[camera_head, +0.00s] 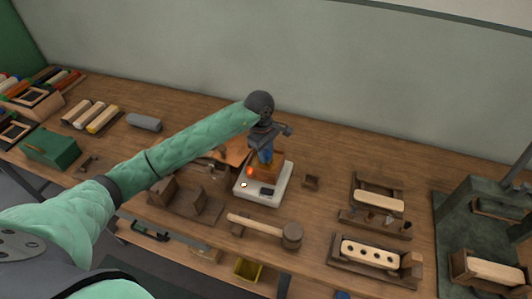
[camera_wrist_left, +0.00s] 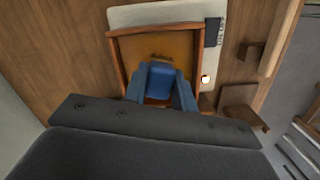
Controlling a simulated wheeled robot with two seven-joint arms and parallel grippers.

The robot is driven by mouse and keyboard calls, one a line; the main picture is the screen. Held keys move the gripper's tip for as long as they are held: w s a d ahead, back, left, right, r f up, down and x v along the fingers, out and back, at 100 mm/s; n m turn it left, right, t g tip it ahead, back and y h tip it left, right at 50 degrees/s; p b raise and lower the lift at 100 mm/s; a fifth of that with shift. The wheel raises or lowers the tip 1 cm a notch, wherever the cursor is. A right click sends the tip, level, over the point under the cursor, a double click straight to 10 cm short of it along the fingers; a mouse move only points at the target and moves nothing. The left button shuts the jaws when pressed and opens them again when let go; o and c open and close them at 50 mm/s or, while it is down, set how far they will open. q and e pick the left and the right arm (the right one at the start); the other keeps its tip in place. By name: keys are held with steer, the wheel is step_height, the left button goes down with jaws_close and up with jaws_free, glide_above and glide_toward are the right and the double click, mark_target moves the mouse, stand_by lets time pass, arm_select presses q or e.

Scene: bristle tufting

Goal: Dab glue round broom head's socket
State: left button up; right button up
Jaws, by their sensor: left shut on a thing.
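My left gripper (camera_head: 265,150) is over the glue pan, pointing down. In the left wrist view my left gripper (camera_wrist_left: 160,90) is shut on a blue piece (camera_wrist_left: 161,79) between its blue fingers. A small dark tip shows just beyond it over the amber glue; I cannot tell whether it touches. The square, brown-walled glue pan (camera_wrist_left: 197,42) sits on a white heater (camera_head: 262,197) with an orange light. A pale block with several holes (camera_head: 368,252) lies in a wooden holder at the right. I cannot tell which block is the broom head with the socket. My right gripper is not in view.
A mallet (camera_head: 290,235) lies in front of the heater. A wooden stand (camera_head: 185,205) is left of it. A pale block (camera_head: 378,200) sits in a holder at right, near a dark green press (camera_head: 455,235). A green box (camera_head: 48,147) stands far left.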

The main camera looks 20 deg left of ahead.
arm_select(q)
steer(key=shift+s+f, duration=0.1)
stand_by(0.5)
steer(key=shift+r+p, duration=0.3)
steer(key=shift+r, duration=3.3)
